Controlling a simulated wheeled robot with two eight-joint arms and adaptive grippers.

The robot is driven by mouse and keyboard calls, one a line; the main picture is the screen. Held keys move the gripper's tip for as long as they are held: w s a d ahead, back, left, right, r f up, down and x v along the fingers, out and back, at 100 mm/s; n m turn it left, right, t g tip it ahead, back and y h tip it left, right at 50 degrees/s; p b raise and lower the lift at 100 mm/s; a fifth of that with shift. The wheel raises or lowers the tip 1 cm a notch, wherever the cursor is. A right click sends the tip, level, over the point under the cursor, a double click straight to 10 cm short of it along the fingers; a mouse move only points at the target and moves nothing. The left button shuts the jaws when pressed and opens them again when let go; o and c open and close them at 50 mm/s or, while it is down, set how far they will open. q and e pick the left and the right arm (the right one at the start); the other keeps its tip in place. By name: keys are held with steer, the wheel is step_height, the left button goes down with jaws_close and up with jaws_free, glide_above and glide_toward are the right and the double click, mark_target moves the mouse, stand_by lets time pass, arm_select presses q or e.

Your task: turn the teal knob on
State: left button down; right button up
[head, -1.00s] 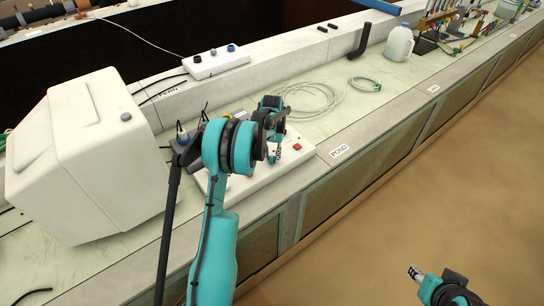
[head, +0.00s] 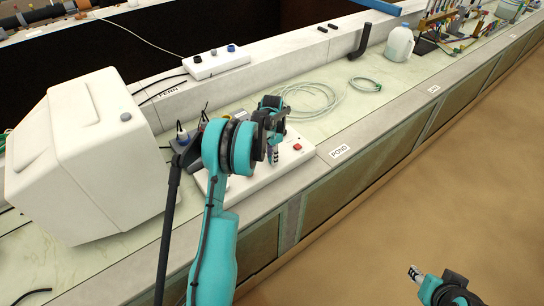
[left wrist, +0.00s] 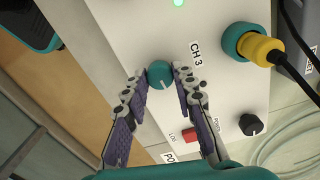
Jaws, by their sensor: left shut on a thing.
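The teal knob (left wrist: 161,74) stands on a white panel (left wrist: 130,30) marked CH 3, and a pale pointer line shows on its face. My left gripper (head: 274,157) is over this white unit (head: 243,196) on the bench. In the left wrist view the fingers of this gripper (left wrist: 160,78) are on either side of the teal knob, shut on it. In the head view the knob is hidden behind the gripper. My right gripper (head: 415,272) is low at the right over the floor, away from the bench; its jaw opening is unclear.
A red button (left wrist: 191,134), a black knob (left wrist: 250,124) and a yellow plug (left wrist: 258,48) in a teal socket are near the knob. A green light (left wrist: 179,2) glows on the panel. A big white box (head: 85,150) stands left, coiled tubing (head: 310,100) lies behind.

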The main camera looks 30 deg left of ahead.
arm_select(q)
steer(key=shift+m, duration=0.5)
steer(key=c, duration=1.2)
jaws_free()
step_height(320, 180, up, 12)
